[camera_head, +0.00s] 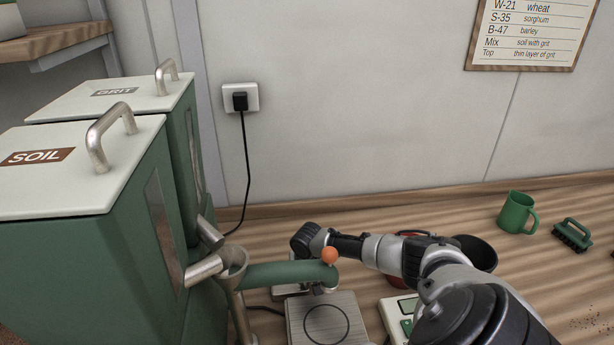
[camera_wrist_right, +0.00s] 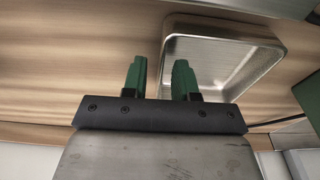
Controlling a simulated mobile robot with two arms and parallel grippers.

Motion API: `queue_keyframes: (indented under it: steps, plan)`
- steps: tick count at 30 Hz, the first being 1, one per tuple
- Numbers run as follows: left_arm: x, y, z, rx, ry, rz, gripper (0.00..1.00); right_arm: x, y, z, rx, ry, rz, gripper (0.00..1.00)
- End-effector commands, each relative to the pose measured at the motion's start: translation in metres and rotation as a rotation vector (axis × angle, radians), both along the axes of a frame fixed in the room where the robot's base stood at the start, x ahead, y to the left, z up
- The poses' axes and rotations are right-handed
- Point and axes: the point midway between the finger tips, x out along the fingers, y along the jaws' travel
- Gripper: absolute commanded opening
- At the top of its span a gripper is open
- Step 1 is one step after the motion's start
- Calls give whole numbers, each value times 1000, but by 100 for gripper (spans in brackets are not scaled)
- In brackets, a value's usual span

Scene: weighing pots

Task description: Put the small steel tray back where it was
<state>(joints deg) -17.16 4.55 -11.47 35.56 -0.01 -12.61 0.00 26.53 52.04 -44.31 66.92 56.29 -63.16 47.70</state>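The small steel tray (camera_wrist_right: 225,55) is a shallow, shiny pan with rounded corners in the upper right of the right wrist view. My right gripper (camera_wrist_right: 160,78) has green fingers with a clear gap between them. The tray's near-left rim runs at this gap, with one finger over the tray's inside and the other outside it. I cannot tell whether the fingers touch the rim. In the head view my right arm reaches left across the bench, and its fingers are hidden behind the green pipe (camera_head: 285,274). My left gripper is not in view.
Green SOIL (camera_head: 80,255) and GRIT (camera_head: 185,125) bins stand left. A dark bowl (camera_head: 480,254) is behind my arm.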

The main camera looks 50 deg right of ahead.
Motion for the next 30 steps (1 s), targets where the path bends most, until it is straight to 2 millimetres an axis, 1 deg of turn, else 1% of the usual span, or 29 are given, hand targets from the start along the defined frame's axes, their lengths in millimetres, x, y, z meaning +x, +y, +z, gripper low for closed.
queue_keyframes:
  steps: [5, 12, 16, 21, 30]
  plan:
    - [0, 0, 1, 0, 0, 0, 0, -2, 1, 28, -1, -4, 2, 28]
    - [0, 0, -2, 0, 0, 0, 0, -7, 5, 80, -3, -4, 2, 28]
    - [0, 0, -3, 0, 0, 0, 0, -9, 7, 101, -1, -4, 1, 28]
    - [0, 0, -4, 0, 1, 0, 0, -11, 9, 116, -1, -1, 0, 28]
    - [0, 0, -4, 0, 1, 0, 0, -11, 9, 118, 0, -1, 0, 28]
